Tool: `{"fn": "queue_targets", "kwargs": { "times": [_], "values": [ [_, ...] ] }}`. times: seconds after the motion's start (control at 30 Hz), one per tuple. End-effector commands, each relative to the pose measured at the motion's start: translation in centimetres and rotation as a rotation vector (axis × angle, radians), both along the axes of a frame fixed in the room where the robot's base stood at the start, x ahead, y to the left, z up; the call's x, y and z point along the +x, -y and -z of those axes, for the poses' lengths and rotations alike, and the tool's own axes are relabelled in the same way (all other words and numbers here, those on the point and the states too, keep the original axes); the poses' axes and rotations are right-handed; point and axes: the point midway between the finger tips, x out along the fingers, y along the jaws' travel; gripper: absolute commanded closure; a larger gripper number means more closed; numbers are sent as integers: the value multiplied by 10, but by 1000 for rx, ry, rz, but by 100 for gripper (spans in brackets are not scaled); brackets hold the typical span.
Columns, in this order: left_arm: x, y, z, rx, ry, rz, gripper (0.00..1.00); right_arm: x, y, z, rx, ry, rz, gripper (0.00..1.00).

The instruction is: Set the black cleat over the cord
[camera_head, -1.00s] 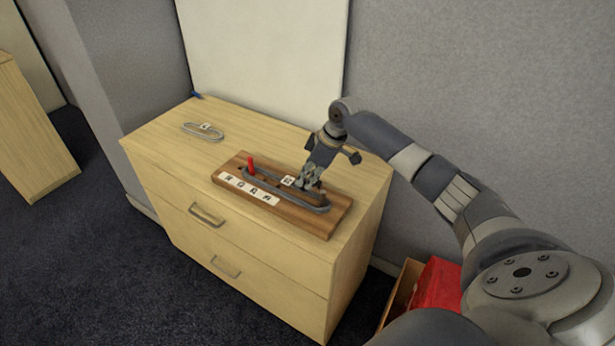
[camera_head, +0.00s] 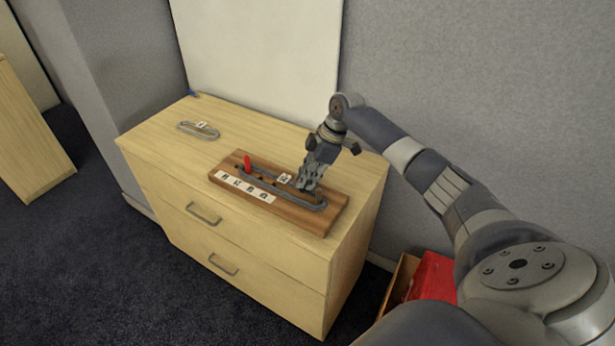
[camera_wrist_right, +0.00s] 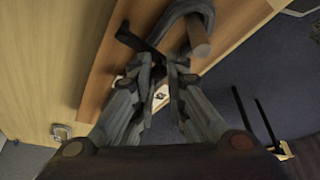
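A wooden board (camera_head: 331,211) lies on the cabinet top. The grey cord (camera_head: 262,180) runs in a long loop along it, and its curved end (camera_wrist_right: 186,12) passes around a round wooden peg (camera_wrist_right: 199,40) in the right wrist view. The black cleat (camera_wrist_right: 129,37) shows as dark arms at my right fingertips. My right gripper (camera_head: 308,188) points down over the right half of the board, inside or just above the loop. Its fingers (camera_wrist_right: 163,68) are close together on the cleat. Whether the cleat touches the board is hidden. My left gripper is out of view.
A red peg (camera_head: 247,162) stands at the board's left end, near a white label strip (camera_head: 243,186). Another grey loop (camera_head: 198,131) with a tag lies at the back left of the cabinet top (camera_head: 165,148). A wall panel stands behind; a red box (camera_head: 433,279) is on the floor.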

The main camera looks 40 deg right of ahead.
Motion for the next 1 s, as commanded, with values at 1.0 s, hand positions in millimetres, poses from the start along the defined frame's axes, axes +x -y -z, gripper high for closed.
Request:
{"fn": "queue_targets", "kwargs": {
  "times": [1.0],
  "values": [
    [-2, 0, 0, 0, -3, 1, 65, -20, 33, -95, 0, 1, 0, 66]
  ]
}}
